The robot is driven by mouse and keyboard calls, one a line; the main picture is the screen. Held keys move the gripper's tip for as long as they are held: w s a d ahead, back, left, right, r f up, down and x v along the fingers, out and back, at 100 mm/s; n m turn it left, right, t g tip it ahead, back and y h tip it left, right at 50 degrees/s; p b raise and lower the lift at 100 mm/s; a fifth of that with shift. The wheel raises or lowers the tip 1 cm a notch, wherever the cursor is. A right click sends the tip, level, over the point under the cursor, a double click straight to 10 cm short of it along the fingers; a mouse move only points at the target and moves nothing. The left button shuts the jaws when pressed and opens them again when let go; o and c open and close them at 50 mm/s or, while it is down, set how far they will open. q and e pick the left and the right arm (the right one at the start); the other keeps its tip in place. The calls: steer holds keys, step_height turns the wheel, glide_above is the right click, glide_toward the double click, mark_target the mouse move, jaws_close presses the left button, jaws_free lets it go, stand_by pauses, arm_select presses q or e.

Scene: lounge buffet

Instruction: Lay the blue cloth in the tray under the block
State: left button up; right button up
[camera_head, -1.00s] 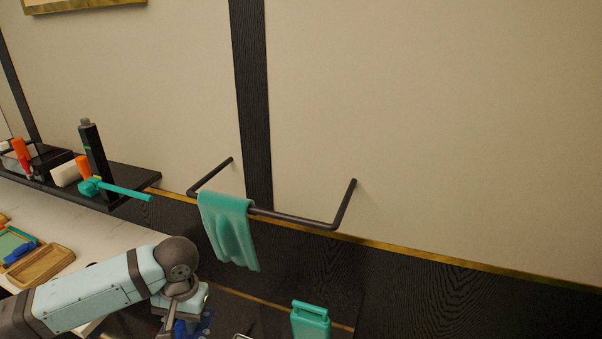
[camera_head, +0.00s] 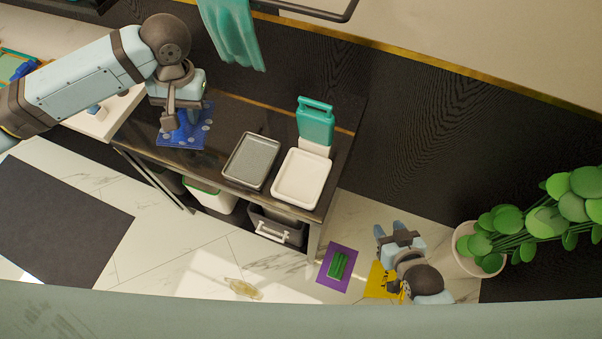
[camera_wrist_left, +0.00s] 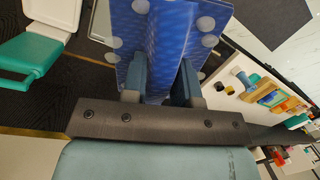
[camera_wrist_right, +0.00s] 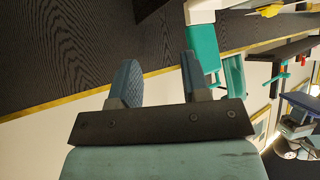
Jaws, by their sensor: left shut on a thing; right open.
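The blue cloth with pale dots (camera_head: 186,138) is in my left gripper (camera_head: 182,117), over the left part of the dark bench. In the left wrist view the cloth (camera_wrist_left: 170,25) spreads beyond the shut fingers. I cannot tell whether it touches the bench top. A grey tray (camera_head: 251,161) and a white tray (camera_head: 301,179) stand empty to its right. A green block (camera_head: 337,265) lies on a purple mat (camera_head: 324,278) on the floor. My right gripper (camera_head: 391,230) is open and empty, right of the bench.
A teal-lidded container (camera_head: 316,119) stands behind the white tray. A teal towel (camera_head: 231,32) hangs from a wall bar above the bench. Bins (camera_head: 277,228) sit under the bench.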

arm_select(q)
steer(key=w+d+f+m+b, duration=0.2)
steer(key=w+d+f+b, duration=0.1)
steer(key=d+f+b, duration=0.9)
steer(key=m+t+h+b, duration=0.1)
steer(key=m+b, duration=0.1)
steer(key=b, duration=0.4)
glide_above(302, 179)
step_height(302, 179, down, 15)
steer(key=shift+f, duration=0.65)
step_height(302, 179, down, 3)
steer(key=shift+f+b, duration=0.2)
steer(key=shift+b, duration=0.15)
